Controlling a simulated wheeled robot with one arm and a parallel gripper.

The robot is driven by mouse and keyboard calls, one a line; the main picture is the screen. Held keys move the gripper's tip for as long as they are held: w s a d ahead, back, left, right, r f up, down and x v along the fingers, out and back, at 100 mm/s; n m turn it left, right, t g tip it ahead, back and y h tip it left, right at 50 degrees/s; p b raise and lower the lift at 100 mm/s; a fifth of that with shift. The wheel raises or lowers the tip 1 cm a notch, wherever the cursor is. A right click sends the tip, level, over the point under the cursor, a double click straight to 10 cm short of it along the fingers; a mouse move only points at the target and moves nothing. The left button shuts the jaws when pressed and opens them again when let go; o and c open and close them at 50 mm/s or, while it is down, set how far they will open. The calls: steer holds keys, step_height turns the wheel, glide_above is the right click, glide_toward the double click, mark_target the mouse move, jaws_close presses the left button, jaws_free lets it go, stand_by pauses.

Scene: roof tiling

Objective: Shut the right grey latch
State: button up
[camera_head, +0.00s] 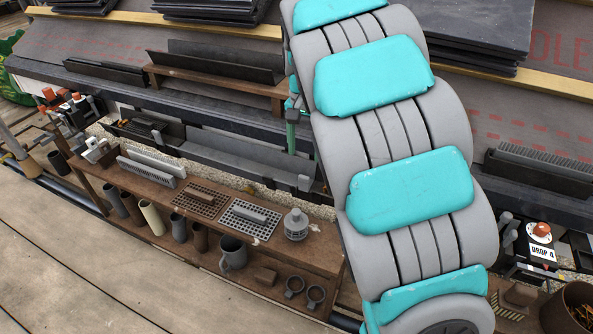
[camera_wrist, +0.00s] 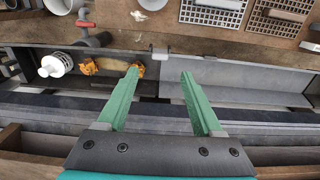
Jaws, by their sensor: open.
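A small pale grey latch (camera_head: 305,183) sits at the front edge of the grey gutter (camera_head: 235,153), just left of my arm. I take it for the right one. It also shows in the wrist view (camera_wrist: 160,53), just beyond my fingertips and nearly centred between them. I cannot tell whether it is open or shut. A similar grey latch (camera_head: 157,136) is further left on the gutter. My gripper (camera_wrist: 159,73) is open, its green fingers spread over the gutter with nothing between them.
A brown shelf (camera_head: 325,245) with cups and grates runs along the gutter's front. A white strainer (camera_wrist: 56,65) and orange-brown debris (camera_wrist: 90,66) lie in the dark gutter section left of my fingers. A red-handled valve (camera_wrist: 86,22) stands beyond them.

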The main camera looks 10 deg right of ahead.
mark_target(304, 176)
step_height(304, 176, down, 8)
steer(key=shift+r+b, duration=0.1)
steer(key=shift+b, duration=0.25)
jaws_close()
stand_by(0.5)
